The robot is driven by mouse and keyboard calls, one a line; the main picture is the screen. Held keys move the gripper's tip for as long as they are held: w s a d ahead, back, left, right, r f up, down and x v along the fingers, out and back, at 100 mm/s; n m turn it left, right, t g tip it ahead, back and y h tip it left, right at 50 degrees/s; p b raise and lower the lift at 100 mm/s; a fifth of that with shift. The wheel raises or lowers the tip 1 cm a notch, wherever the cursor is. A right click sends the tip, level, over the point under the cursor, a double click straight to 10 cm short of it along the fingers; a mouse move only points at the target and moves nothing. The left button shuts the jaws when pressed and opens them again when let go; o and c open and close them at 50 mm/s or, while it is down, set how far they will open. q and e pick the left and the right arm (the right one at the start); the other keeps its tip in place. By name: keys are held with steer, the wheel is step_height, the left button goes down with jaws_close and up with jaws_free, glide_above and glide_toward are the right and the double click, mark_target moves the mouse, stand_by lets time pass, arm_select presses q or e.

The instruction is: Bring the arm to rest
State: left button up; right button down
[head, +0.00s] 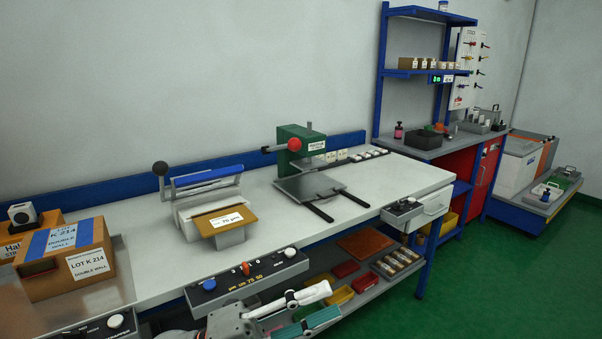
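My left gripper (331,301) shows at the bottom centre of the head view, in front of the bench's front edge. Its two pale fingers with teal parts point right and stand apart, with nothing seen between them. The lower shelf with its trays shows behind and beyond the fingers. My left arm comes in at the bottom edge, and most of it is out of frame. My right gripper is not in view.
The bench top (262,232) holds cardboard boxes (80,262), a blue-handled sealer (205,180) and a green press (300,147). A control box (247,279) juts from the front edge, close to my gripper. Green floor (470,285) lies clear at right.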

arm_select(q)
steer(key=w+a+f+n+t+y+p, duration=0.1)
steer(key=a+f+n+t+y, duration=0.55)
steer(key=f+n, duration=0.5)
steer(key=w+a+f+n+t+y, duration=0.2)
steer(key=a+f+n+t+y, duration=0.3)
steer(key=a+f+n+y, duration=0.45)
steer(key=s+a+f+n+g+y, duration=0.1)
steer(key=s+a+f+n+g, duration=0.1)
steer(key=s+f, duration=0.6)
steer(key=s+a+f+n+g+y, duration=0.1)
steer(key=s+a+f+n+g, duration=0.2)
steer(key=f, duration=0.8)
steer(key=s+a+n, duration=0.2)
steer(key=s+n, duration=0.2)
steer(key=shift+s+g+y, duration=0.35)
steer(key=shift+y, duration=0.05)
